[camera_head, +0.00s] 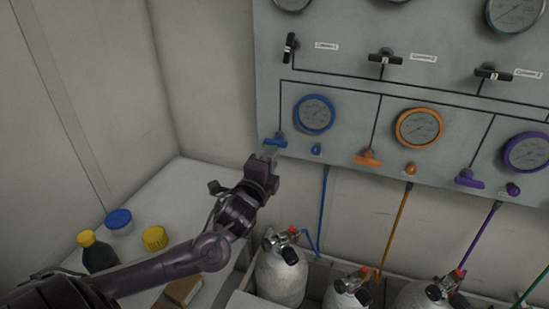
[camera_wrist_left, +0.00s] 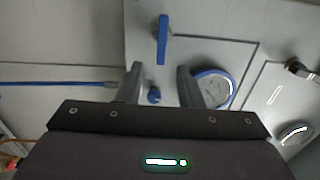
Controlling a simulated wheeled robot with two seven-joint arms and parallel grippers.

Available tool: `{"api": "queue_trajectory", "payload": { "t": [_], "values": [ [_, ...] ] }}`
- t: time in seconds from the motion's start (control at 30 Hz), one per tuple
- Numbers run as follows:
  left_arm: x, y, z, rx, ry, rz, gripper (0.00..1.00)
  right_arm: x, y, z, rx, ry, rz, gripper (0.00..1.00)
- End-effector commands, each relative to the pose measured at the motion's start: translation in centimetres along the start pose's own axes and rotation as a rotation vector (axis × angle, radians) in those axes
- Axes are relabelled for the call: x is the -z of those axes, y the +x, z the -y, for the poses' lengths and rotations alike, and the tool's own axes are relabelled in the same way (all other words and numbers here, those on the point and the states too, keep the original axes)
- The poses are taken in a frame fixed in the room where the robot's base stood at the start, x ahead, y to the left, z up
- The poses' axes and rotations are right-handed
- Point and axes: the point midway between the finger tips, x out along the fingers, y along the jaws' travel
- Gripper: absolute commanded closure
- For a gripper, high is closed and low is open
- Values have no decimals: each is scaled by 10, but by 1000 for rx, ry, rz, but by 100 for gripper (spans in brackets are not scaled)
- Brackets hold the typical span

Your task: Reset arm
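My left gripper (camera_head: 268,154) is raised in front of the lower left part of the grey diver air panel (camera_head: 350,60), just below the blue valve handle (camera_head: 276,141). In the left wrist view its two fingers (camera_wrist_left: 158,85) are spread apart with nothing held between them. The blue handle (camera_wrist_left: 163,38) stands beyond the fingertips in that view, apart from them. A small blue knob (camera_wrist_left: 154,96) shows between the fingers, and the blue-rimmed gauge (camera_wrist_left: 215,88) is partly hidden behind one finger. My right gripper is in neither view.
Orange (camera_head: 367,158) and purple (camera_head: 468,179) handles sit further right on the panel. Air cylinders (camera_head: 281,275) with hoses stand below it. A white counter (camera_head: 185,185) at left holds a dark bottle with a yellow cap (camera_head: 98,254), a blue-lidded jar (camera_head: 119,222) and a yellow lid (camera_head: 154,238).

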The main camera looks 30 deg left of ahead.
Motion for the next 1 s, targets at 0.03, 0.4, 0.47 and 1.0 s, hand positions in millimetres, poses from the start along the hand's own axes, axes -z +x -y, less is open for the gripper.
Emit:
{"api": "queue_trajectory", "payload": {
  "t": [0.03, 0.4, 0.47, 1.0],
  "values": [
    [0, -1, 0, 0, 0, 0, 67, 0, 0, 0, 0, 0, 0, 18],
    [0, -1, 0, 0, 0, 0, 67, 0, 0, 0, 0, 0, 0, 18],
    [0, -1, 0, 0, 0, 0, 67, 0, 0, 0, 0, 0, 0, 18],
    [77, -139, -150, -770, -748, 239, 67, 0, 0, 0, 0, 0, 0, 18]
  ]
}}
